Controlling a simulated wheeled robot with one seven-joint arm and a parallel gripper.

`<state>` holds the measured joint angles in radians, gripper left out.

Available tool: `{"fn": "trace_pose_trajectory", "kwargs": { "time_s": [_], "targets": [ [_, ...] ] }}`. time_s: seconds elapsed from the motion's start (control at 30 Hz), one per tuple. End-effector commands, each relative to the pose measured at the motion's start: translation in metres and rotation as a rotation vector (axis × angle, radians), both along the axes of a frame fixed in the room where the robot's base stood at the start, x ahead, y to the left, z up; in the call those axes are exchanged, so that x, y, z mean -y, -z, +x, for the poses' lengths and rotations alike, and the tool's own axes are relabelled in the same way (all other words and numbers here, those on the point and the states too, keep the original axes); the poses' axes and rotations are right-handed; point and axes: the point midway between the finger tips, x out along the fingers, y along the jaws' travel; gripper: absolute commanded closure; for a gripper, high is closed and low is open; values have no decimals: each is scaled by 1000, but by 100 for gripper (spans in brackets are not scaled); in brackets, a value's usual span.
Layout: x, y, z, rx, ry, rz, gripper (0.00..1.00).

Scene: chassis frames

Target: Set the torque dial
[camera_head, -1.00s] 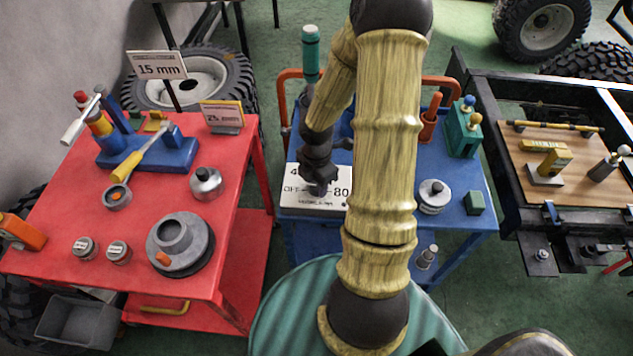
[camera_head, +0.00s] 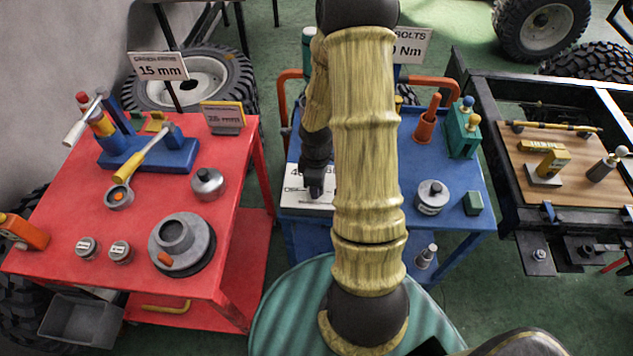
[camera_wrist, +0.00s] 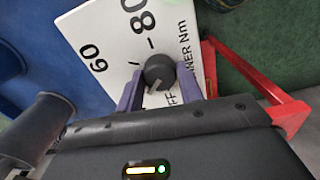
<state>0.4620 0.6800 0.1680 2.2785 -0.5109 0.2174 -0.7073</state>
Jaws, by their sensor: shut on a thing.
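The torque dial is a white panel (camera_head: 300,203) lying at the near left corner of the blue cart; it also shows in the wrist view (camera_wrist: 90,35). The panel has black numbers, with 60 and 80 readable, and "OFF" and "Nm" lettering partly covered. A round black knob (camera_wrist: 160,72) with a light pointer line stands on it. My gripper (camera_wrist: 160,82) has its two purple fingers closed on either side of the knob. In the head view my gripper (camera_head: 315,182) covers part of the panel. I cannot tell the pointer's exact reading.
A sign (camera_head: 410,46) behind my arm shows "BOLTS" and "0 Nm", its left part hidden. The blue cart (camera_head: 462,185) also carries an orange cone-shaped item (camera_head: 426,124), a teal block (camera_head: 463,137) and a round metal weight (camera_head: 431,197). A red cart (camera_head: 105,205) stands left.

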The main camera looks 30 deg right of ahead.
Motion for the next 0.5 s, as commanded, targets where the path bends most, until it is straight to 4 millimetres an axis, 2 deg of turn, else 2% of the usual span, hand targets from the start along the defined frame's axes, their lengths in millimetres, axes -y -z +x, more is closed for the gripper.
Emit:
{"fn": "trace_pose_trajectory", "kwargs": {
  "time_s": [0.5],
  "targets": [
    [0, -1, 1, 3, 488, 0, 86]
  ]
}}
